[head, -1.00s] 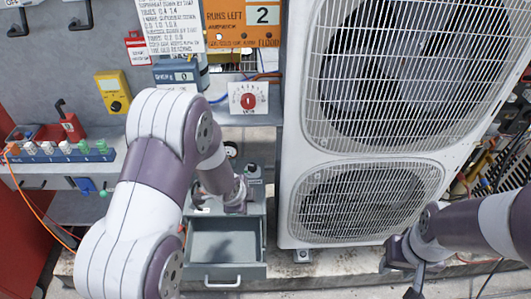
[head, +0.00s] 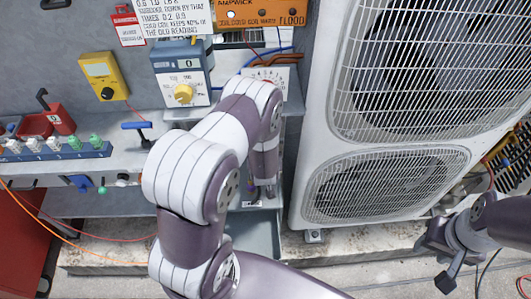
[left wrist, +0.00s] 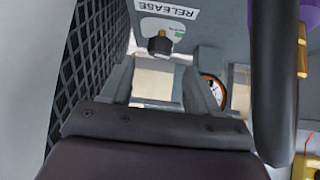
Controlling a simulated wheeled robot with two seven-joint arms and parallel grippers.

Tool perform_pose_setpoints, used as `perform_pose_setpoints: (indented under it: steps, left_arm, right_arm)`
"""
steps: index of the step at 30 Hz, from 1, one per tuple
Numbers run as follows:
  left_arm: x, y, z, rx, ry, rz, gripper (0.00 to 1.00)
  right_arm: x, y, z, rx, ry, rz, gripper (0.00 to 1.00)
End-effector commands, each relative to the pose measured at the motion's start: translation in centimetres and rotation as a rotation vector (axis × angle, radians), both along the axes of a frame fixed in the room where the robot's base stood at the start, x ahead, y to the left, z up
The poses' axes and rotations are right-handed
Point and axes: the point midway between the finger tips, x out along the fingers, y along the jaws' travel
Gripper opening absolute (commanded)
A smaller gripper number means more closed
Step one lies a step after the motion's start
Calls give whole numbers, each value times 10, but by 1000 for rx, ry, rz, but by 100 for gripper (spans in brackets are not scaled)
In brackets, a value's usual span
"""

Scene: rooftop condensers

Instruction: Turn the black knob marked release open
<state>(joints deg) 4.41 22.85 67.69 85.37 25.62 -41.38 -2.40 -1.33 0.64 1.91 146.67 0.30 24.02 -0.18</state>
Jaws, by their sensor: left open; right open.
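In the left wrist view the black knob (left wrist: 160,44) stands on a grey panel, close to a white label reading RELEASE (left wrist: 168,8), which appears upside down. My left gripper (left wrist: 156,82) is open and empty. Its two dark fingers point toward the knob, which shows beyond the gap between the fingertips, apart from them. In the head view my left arm covers the knob, and the left gripper is mostly hidden behind the forearm. My right gripper (head: 443,247) is open and empty, low at the right in front of the condenser.
A white condenser unit (head: 297,190) with fan grilles stands right of the panel. A grey open drawer (head: 258,236) lies below my left forearm.

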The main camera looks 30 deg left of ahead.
Motion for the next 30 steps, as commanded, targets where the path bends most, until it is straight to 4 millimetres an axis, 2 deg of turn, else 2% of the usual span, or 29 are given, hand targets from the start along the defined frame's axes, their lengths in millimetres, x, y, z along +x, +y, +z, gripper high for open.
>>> perform_pose_setpoints:
  steps: [1, 6, 11, 19, 24, 30]
  left_arm:
    - [7, 4, -11, 0, 1, 1, 60]
    - [26, 14, -32, 0, 2, -1, 60]
    - [34, 18, -39, 0, 1, -2, 60]
    - [35, 18, -40, 1, 2, -3, 60]
    - [35, 18, -40, 1, 2, -3, 5]
    - [36, 17, -40, 0, 1, 33, 4]
  right_arm:
    - [0, 0, -3, 0, 0, 0, 43]
    - [0, 0, -6, 0, 0, 0, 43]
    - [0, 0, -7, 0, 0, 0, 43]
    - [0, 0, -7, 0, 0, 0, 43]
    - [0, 0, -7, 0, 0, 0, 43]
    - [0, 0, -7, 0, 0, 0, 43]
